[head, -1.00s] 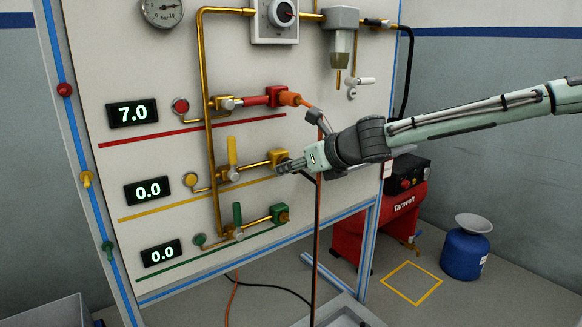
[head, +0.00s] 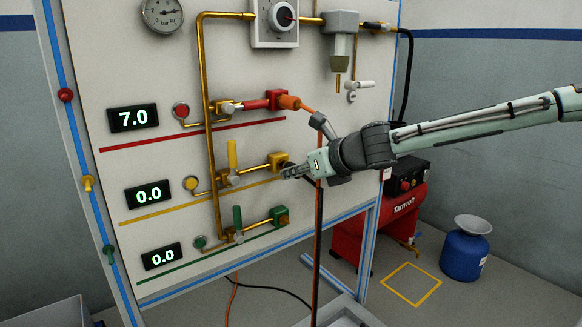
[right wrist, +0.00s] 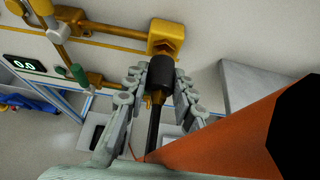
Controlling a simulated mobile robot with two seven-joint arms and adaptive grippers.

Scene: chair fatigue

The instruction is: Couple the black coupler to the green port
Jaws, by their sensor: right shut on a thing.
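My right gripper (head: 288,173) is just below and right of the yellow port (head: 278,160). In the right wrist view its fingers (right wrist: 160,88) are shut on the black coupler (right wrist: 160,72), with a black hose trailing from it. There the coupler's end overlaps the yellow port (right wrist: 167,35); I cannot tell whether they touch. In the head view the coupler is mostly hidden by the fingers. The green port (head: 279,214) is lower on the panel, below the gripper, with nothing coupled to it. My left gripper is not in view.
An orange coupler (head: 290,102) sits on the red port (head: 276,97); its orange hose (head: 317,240) hangs past my gripper and crosses the right wrist view closely. Valve levers stand left of the yellow and green ports. A red compressor (head: 395,225) stands behind right.

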